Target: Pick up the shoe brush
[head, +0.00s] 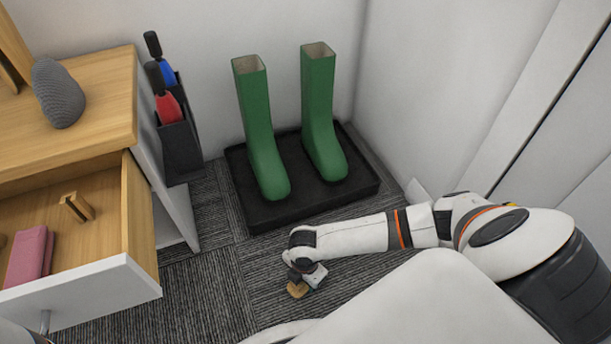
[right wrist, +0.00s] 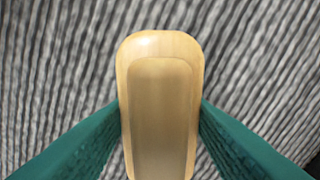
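The shoe brush (right wrist: 160,110) has a pale wooden back with rounded corners and fills the middle of the right wrist view. In the head view it shows as a small tan piece (head: 297,290) low over the carpet. My right gripper (right wrist: 160,108) has its green fingers against both long sides of the brush, with no gap visible. In the head view my right gripper (head: 307,283) is small and points down at the carpet. The brush's bristles are hidden, and I cannot tell whether it is clear of the carpet. My left gripper is out of view.
Green boots (head: 262,140) stand in a black tray (head: 255,215) behind my right arm. At left, an open drawer (head: 110,240) holds a pink cloth (head: 30,255) and a wooden piece (head: 77,206). A dark holder (head: 180,150) stands beside the cabinet. Carpet between drawer and tray is clear.

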